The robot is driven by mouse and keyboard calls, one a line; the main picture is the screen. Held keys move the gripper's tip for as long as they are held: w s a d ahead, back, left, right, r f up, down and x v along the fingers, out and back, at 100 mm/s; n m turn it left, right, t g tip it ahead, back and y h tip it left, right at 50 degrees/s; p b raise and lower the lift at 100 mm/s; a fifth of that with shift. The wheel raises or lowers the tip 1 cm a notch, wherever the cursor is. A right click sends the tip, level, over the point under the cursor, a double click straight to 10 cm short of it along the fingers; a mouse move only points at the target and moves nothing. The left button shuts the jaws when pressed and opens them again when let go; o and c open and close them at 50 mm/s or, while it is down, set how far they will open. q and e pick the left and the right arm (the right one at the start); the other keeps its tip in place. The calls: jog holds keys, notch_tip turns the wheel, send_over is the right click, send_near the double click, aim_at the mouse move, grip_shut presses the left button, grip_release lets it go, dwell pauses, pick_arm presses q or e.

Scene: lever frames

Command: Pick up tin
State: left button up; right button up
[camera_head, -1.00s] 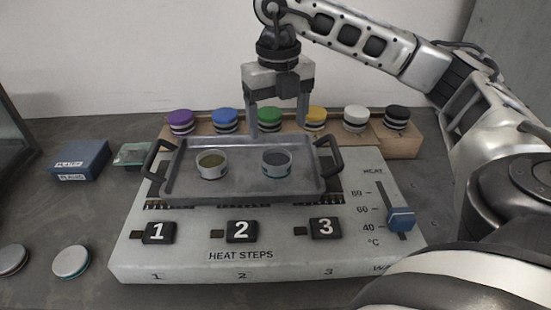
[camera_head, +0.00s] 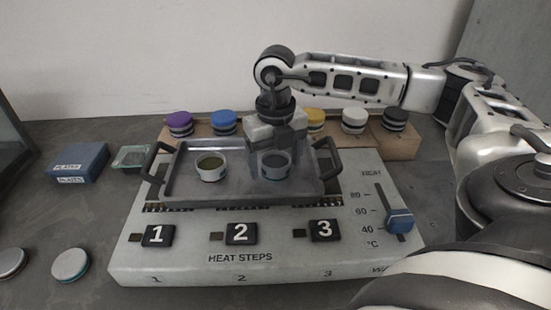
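Two small round open tins stand on a grey metal tray (camera_head: 225,187) with black handles. The left tin (camera_head: 211,168) holds something olive-green. The right tin (camera_head: 274,166) looks dark grey inside. My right gripper (camera_head: 275,164) points straight down over the right tin, with its fingers low on either side of it. The fingers look apart; whether they touch the tin cannot be told. My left gripper is not in view.
The tray sits on a heating panel (camera_head: 180,265) with numbered buttons and a blue heat slider (camera_head: 400,220). Behind is a wooden rack (camera_head: 405,146) of coloured-lid jars. A blue box (camera_head: 78,163) and two round lids (camera_head: 70,264) are at the left.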

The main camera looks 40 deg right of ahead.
jog(key=c, duration=1)
jog(key=shift+r, duration=0.1)
